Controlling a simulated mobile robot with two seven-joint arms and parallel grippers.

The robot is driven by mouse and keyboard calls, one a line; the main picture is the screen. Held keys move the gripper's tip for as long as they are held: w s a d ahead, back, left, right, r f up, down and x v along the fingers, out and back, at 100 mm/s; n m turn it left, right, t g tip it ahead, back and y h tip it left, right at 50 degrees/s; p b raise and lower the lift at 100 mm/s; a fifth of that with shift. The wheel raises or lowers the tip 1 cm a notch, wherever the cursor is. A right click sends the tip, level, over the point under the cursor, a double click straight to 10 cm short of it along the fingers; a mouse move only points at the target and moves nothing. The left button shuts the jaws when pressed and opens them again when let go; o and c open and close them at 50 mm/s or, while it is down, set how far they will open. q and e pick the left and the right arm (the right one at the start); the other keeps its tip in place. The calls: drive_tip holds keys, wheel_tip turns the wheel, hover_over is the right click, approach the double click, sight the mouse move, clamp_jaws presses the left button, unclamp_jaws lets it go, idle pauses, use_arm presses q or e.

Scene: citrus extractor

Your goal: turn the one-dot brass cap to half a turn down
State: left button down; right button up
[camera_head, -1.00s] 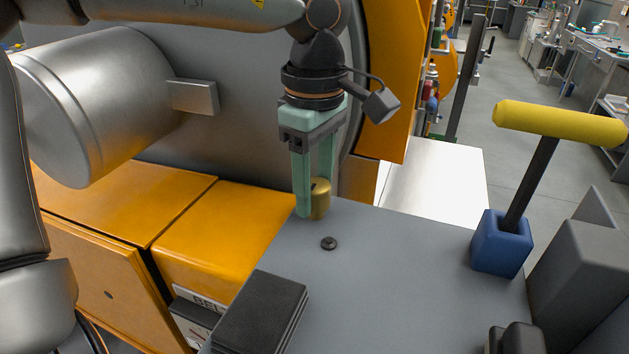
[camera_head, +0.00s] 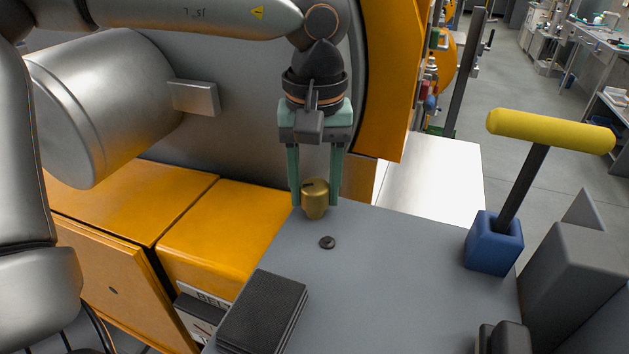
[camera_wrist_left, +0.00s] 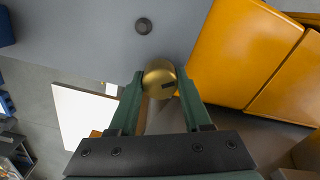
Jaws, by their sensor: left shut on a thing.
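The brass cap (camera_head: 315,197) sits at the far left corner of the grey table top (camera_head: 400,255). It has a dark slot or mark on it; I cannot make out dots. My left gripper (camera_head: 316,200) points down over it, with a green finger on each side, shut on the cap. The left wrist view shows the cap (camera_wrist_left: 160,78) held between the two fingertips, with a dark mark on its right part. My right gripper is not in view.
A small dark round knob (camera_head: 327,242) is in front of the cap. A black block (camera_head: 262,310) lies at the near left. A yellow-handled lever (camera_head: 525,170) rises from a blue block (camera_head: 493,243) at the right. Orange cabinets (camera_head: 215,235) stand left. The table's middle is clear.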

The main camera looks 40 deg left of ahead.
sight(315, 183)
use_arm(q)
drive_tip(key=m+p, duration=0.1)
drive_tip(key=m, duration=0.5)
drive_tip(key=shift+m, duration=0.3)
idle(0.5)
drive_tip(key=shift+c, duration=1.7)
unclamp_jaws()
wheel_tip(315, 183, up, 13)
drive_tip(key=shift+f, duration=0.2)
